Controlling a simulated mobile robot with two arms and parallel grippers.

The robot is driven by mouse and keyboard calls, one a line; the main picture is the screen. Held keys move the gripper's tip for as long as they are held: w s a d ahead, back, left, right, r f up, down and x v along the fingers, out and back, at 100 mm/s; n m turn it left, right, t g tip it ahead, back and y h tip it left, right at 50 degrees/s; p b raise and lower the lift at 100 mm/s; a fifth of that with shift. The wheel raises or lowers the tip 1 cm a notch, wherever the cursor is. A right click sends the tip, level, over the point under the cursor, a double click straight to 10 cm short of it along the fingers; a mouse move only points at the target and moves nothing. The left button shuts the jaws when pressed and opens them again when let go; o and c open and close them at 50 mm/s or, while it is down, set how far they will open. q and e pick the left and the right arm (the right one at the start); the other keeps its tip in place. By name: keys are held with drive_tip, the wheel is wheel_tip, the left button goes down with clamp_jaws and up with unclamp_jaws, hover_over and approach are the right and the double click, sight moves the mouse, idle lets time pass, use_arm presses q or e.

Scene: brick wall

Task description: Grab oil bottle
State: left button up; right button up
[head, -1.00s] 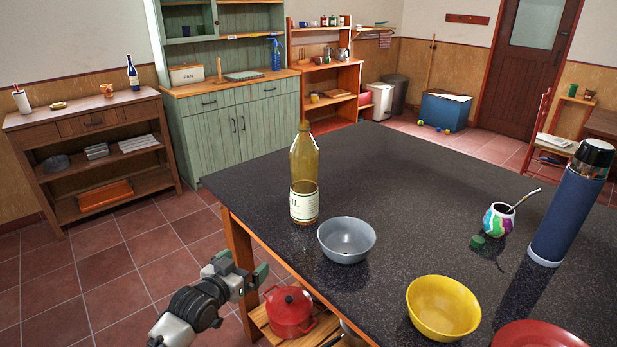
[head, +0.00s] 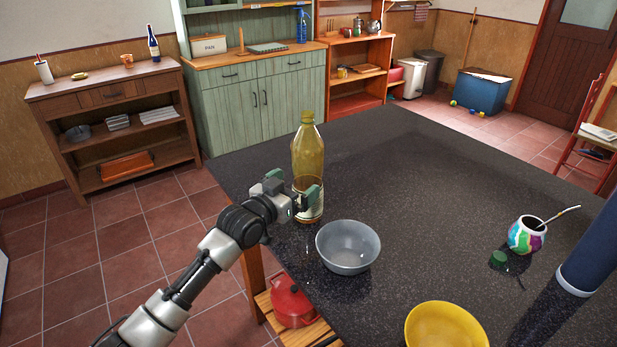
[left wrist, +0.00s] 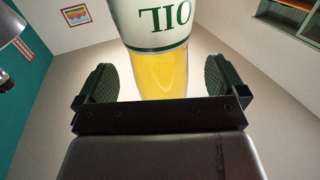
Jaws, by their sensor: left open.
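The oil bottle (head: 308,152) stands upright on the dark table, near its left edge. It is yellowish with a white label. In the left wrist view the bottle (left wrist: 162,72) shows its label with "OIL" lettering and yellow oil below it. My left gripper (head: 296,195) is at the bottle's lower half in the head view and covers part of the label. In the left wrist view its two open fingers (left wrist: 157,85) stand on either side of the bottle, with a gap visible on each side. My right gripper is not in view.
A grey bowl (head: 348,247) stands close to the bottle, just right and in front. A yellow bowl (head: 446,327), a colourful cup (head: 526,236), a green cap (head: 498,259) and a dark blue flask (head: 592,250) are farther right. The table (head: 420,165) is clear behind.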

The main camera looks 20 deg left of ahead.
sight(298, 181)
use_arm(q)
drive_tip(key=shift+w+d+r, duration=0.15)
drive_tip(key=shift+w, duration=0.25)
drive_tip(key=p+x, duration=0.1)
drive_tip(key=x, duration=0.2)
drive_tip(key=shift+w+d+r, duration=0.1)
drive_tip(key=shift+d+r, duration=0.05)
drive_tip(key=shift+w+d, duration=0.2)
drive_tip(key=shift+w, duration=0.35)
drive_tip(key=shift+s, duration=0.1)
drive_tip(key=shift+c, duration=0.5)
drive_tip(key=c, duration=1)
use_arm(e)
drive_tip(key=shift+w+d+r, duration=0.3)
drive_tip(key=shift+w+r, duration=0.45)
use_arm(q)
drive_tip(key=shift+r, duration=0.15)
drive_tip(key=shift+c, duration=0.2)
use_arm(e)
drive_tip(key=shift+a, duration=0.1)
